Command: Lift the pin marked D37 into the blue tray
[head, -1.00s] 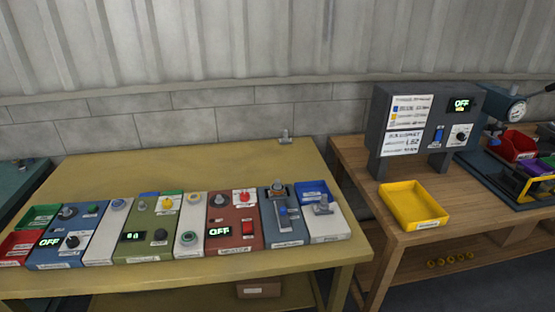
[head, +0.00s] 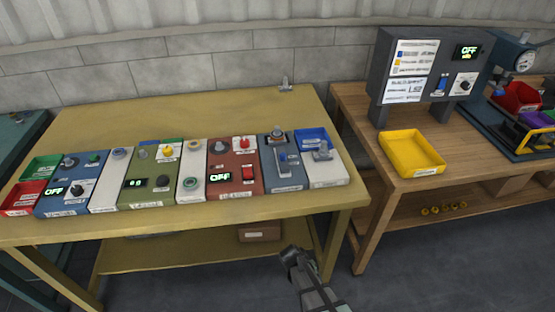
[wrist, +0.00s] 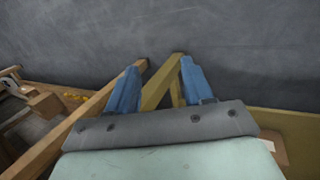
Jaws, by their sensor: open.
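The blue tray (head: 312,137) sits at the back right end of the row of panels on the yellow table in the head view. I cannot make out a pin marked D37, as the small labels are unreadable. My gripper (head: 291,254) is in front of the yellow table, well apart from the tray. In the wrist view its two blue fingers (wrist: 160,78) are spread with nothing between them.
A yellow tray (head: 412,165) and a grey control box (head: 428,65) stand on the wooden table (head: 365,105). A gap separates the tables. A cardboard box (head: 259,233) lies on the yellow table's lower shelf.

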